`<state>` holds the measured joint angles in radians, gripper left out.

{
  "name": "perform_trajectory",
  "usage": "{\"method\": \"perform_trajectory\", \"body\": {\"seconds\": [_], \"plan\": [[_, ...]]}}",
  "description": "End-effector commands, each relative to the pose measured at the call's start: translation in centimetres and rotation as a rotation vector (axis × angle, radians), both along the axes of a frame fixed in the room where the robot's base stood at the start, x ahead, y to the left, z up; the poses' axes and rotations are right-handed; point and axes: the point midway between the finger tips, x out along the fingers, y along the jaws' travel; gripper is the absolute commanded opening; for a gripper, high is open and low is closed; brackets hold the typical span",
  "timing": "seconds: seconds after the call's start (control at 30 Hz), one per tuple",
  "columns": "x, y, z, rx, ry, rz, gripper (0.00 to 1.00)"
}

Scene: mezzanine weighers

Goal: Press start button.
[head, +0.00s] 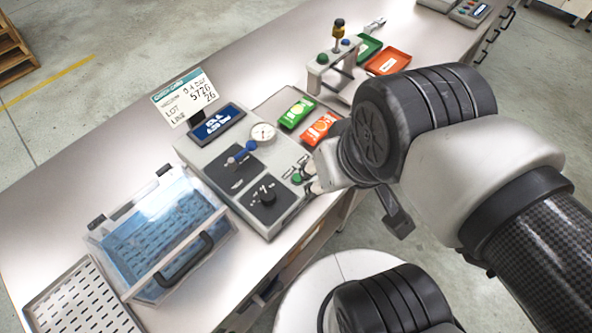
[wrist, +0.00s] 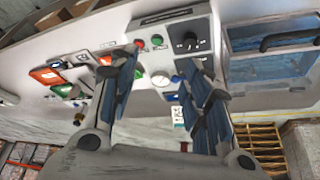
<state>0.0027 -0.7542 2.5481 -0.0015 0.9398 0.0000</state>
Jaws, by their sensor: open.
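A grey control unit (head: 222,152) stands on the bench, with a green button (head: 297,178) near its right front edge. In the wrist view the green button (wrist: 157,40) sits beside a red button (wrist: 140,43) on the unit's panel. Button lettering is too small to read. My gripper (head: 308,180) is at the right front of the unit, close to the green button. In the wrist view my gripper (wrist: 160,62) is open and empty, its two fingers apart with the panel between and beyond them. I cannot tell whether a fingertip touches the panel.
The unit carries a black knob (head: 266,194), a gauge (head: 263,132) and a blue display (head: 217,122). A clear-lidded blue box (head: 160,240) stands at left, a perforated tray (head: 78,300) nearer. Green (head: 297,112) and orange (head: 319,129) packets lie behind, near a small press stand (head: 330,72).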

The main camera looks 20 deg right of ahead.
Motion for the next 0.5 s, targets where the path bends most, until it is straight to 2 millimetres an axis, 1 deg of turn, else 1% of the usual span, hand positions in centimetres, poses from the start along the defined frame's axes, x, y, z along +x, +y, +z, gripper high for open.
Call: {"method": "perform_trajectory", "body": {"seconds": [0.03, 0.07, 0.5], "plan": [[0.0, 0.0, 0.0, 0.0, 0.0, 0.0, 0.39], [0.0, 0.0, 0.0, 0.0, 0.0, 0.0, 0.36], [0.0, 0.0, 0.0, 0.0, 0.0, 0.0, 0.07]]}}
